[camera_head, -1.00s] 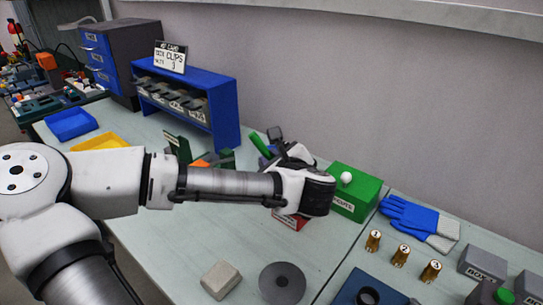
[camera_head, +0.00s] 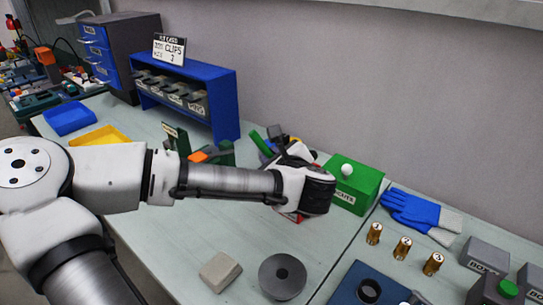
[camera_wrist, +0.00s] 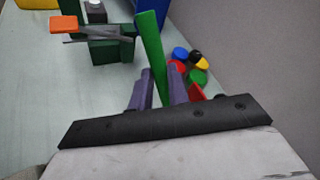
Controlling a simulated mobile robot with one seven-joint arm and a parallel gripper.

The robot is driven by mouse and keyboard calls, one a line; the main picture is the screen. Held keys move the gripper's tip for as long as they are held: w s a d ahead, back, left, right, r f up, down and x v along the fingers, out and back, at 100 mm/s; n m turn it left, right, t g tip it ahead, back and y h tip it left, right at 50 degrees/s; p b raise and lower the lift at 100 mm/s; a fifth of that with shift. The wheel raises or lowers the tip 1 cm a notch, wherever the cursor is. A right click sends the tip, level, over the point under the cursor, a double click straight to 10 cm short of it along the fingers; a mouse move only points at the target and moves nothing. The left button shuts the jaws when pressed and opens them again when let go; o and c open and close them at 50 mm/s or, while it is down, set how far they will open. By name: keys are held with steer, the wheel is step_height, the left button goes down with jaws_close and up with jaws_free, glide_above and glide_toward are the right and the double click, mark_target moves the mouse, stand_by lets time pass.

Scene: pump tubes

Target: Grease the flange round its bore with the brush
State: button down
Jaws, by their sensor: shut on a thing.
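My gripper (camera_wrist: 158,90) is shut on a green stick, seen in the wrist view as a handle (camera_wrist: 151,48) between the two purple-grey fingers. It looks like the brush's handle, but no bristles show. The handle's end also shows in the head view (camera_head: 259,143), behind my wrist. A grey round disc (camera_head: 266,284) with a central hole, apparently the flange, lies flat on the bench at the lower middle. My gripper is behind and above it, well apart from it. My wrist hides most of the fingers in the head view.
A red container (camera_wrist: 197,93) with several coloured round tops (camera_wrist: 180,54) is close beside the fingers. A green box (camera_head: 357,186) stands right of my wrist. A tan block (camera_head: 220,271) lies left of the disc. Blue gloves (camera_head: 411,209) and brass cylinders (camera_head: 402,249) are at right.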

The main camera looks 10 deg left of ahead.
steer(key=shift+f+b, duration=0.55)
steer(key=shift+f, duration=0.1)
stand_by(1.4)
step_height(320, 180, up, 7)
steer(key=p, duration=0.5)
stand_by(0.8)
